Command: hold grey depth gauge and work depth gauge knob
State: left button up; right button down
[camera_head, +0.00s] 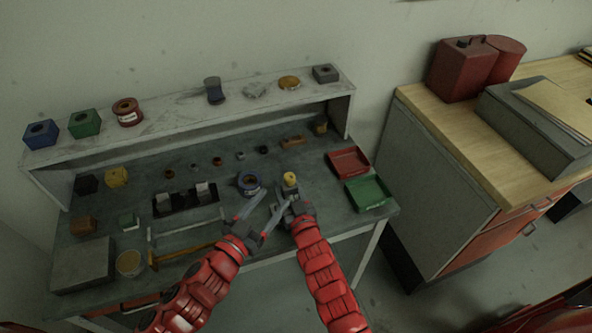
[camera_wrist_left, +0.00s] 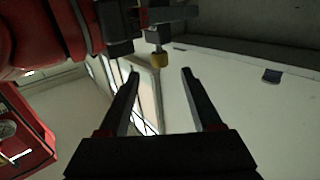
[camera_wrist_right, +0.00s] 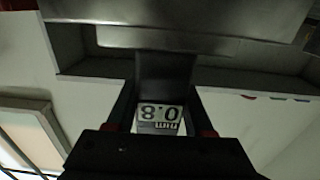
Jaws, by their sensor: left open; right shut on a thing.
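The grey depth gauge (camera_head: 283,203) is in my right gripper (camera_head: 297,206), lifted over the front of the bench. In the right wrist view the gauge body (camera_wrist_right: 165,75) sits between the shut fingers, and its small display with the digits 8 and 0 (camera_wrist_right: 159,112) faces the camera.
A blue ring-shaped part (camera_head: 249,184) lies on the bench close behind the left fingers. Red (camera_head: 348,162) and green trays (camera_head: 368,193) are at the right. A black holder (camera_head: 184,199) and several small parts fill the left and back. A raised shelf (camera_head: 180,115) runs behind.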

aim_at(290, 179)
pick_arm(q)
jog(key=x, duration=1.1)
jog(key=shift+w+d, duration=0.25)
jog(key=shift+w, duration=0.1)
grip_shut()
